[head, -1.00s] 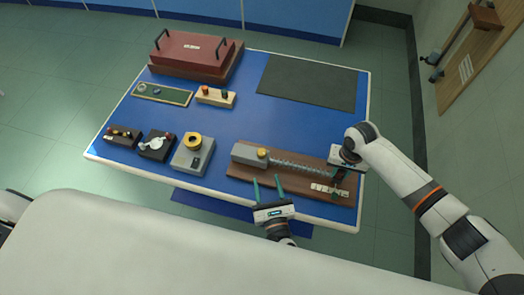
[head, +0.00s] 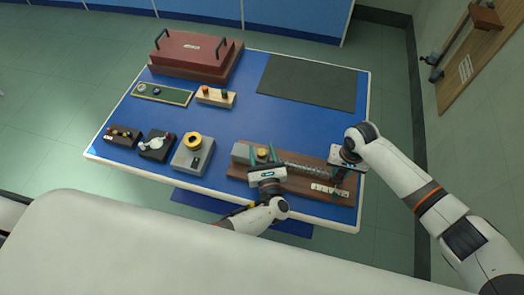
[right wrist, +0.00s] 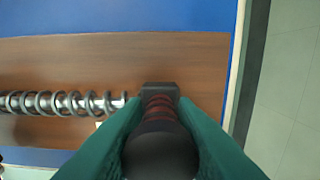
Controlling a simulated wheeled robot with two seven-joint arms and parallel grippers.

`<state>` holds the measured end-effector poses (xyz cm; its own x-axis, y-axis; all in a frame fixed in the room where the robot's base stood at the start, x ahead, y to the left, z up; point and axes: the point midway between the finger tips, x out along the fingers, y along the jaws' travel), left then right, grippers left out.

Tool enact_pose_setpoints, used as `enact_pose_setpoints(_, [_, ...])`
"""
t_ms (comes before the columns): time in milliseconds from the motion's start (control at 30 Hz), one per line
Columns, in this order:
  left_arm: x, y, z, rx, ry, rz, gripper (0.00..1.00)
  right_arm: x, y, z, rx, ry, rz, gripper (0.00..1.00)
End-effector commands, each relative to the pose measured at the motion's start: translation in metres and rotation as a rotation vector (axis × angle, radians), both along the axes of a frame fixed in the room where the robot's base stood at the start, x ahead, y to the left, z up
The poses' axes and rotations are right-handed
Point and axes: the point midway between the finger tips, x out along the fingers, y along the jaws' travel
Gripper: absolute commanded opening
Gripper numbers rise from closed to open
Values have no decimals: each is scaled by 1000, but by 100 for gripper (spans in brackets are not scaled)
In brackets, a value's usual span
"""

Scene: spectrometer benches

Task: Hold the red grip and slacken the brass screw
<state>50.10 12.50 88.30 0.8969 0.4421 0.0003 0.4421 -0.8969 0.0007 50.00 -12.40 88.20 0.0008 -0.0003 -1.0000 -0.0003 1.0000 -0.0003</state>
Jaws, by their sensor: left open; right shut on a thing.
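A brown wooden board (head: 236,170) carries a grey block (head: 241,151) at its left, with the brass screw (head: 262,153) on it. A coiled spring on a rod (head: 303,168) runs right from the block. My left gripper (head: 262,156) is open, its green fingers around the brass screw in the head view; contact cannot be told. My right gripper (head: 339,176) is shut on the red grip (right wrist: 158,103) at the spring's right end. In the right wrist view, the grip shows red ribs and a dark rounded end between the green fingers.
A white label strip (head: 330,190) lies on the board's front right. Left of the board stand a grey box with a yellow ring (head: 193,155) and two small dark devices. A red case (head: 190,50) and a dark mat (head: 310,82) are at the back. The blue middle is clear.

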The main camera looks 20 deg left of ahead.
Motion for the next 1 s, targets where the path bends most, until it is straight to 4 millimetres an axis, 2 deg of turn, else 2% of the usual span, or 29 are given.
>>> enact_pose_setpoints(167, [0,0,0,0,0,0,48,-1,-1,-2,-3,4,-1,0])
enact_pose_setpoints(400, [0,0,0,1,0,0,9,-1,-1,-2,-3,5,-1,0])
enact_pose_setpoints(433, [0,0,0,1,0,0,6,-1,-1,-2,-3,5,-1,0])
enact_pose_setpoints(767, [0,0,-1,-1,1,123,6,-1,-1,-2,-3,5,-1,0])
enact_pose_setpoints(1000, [-1,1,-1,1,2,133,6,-1,-2,-2,-4,5,-1,0])
